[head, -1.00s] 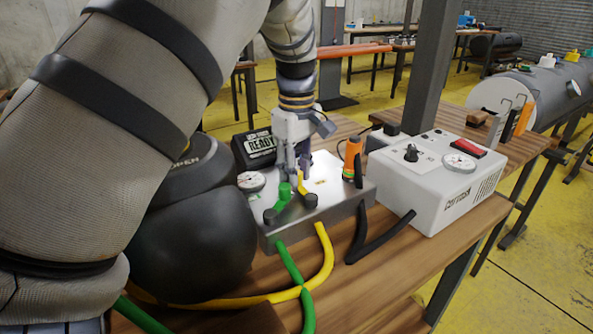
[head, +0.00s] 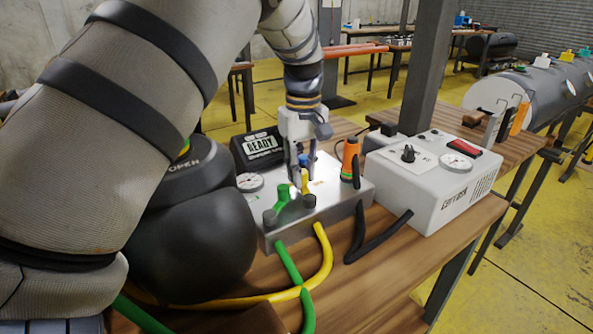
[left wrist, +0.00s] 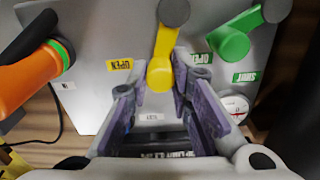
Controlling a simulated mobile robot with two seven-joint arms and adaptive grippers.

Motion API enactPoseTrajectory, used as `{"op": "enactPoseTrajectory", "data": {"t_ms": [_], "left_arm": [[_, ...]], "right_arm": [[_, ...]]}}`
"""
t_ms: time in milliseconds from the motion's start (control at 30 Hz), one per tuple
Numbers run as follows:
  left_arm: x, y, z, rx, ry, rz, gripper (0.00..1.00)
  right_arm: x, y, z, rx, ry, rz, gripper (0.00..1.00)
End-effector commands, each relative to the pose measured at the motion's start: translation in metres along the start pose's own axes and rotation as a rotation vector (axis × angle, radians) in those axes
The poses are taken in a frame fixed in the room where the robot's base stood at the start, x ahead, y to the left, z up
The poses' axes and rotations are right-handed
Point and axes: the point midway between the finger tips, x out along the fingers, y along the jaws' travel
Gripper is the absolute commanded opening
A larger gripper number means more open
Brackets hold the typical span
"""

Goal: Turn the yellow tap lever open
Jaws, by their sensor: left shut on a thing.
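The yellow tap lever (head: 305,186) is on top of the grey metal box (head: 345,194), beside a green tap lever (head: 283,197). My left gripper (head: 303,168) reaches down from above with its fingers either side of the yellow lever's outer end. In the left wrist view the yellow lever (left wrist: 166,46) runs from its dark hub to a round knob between the fingers (left wrist: 157,76). The gripper is shut on it. A yellow OPEN label (left wrist: 120,65) lies to the left of the lever there. My right gripper is not in view.
An orange-and-black handle (head: 351,160) stands at the box's right. A white unit (head: 433,183) with a gauge is further right. A black READY display (head: 258,147) stands behind. Green and yellow hoses (head: 322,255) leave the front. A black rounded pump (head: 198,243) fills the left.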

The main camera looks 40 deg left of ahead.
Motion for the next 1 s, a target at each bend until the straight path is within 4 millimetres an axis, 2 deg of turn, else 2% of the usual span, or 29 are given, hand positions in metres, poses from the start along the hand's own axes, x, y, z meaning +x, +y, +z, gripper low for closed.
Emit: {"op": "enactPoseTrajectory", "data": {"t_ms": [600, 1000], "left_arm": [[0.000, 0.025, 0.014, 0.542, 0.000, 0.000, 0.00], [0.000, 0.031, 0.021, 0.726, -0.001, 0.000, 0.00]], "right_arm": [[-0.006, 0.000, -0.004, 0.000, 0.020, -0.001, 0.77], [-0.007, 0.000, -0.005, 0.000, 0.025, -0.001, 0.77]]}}
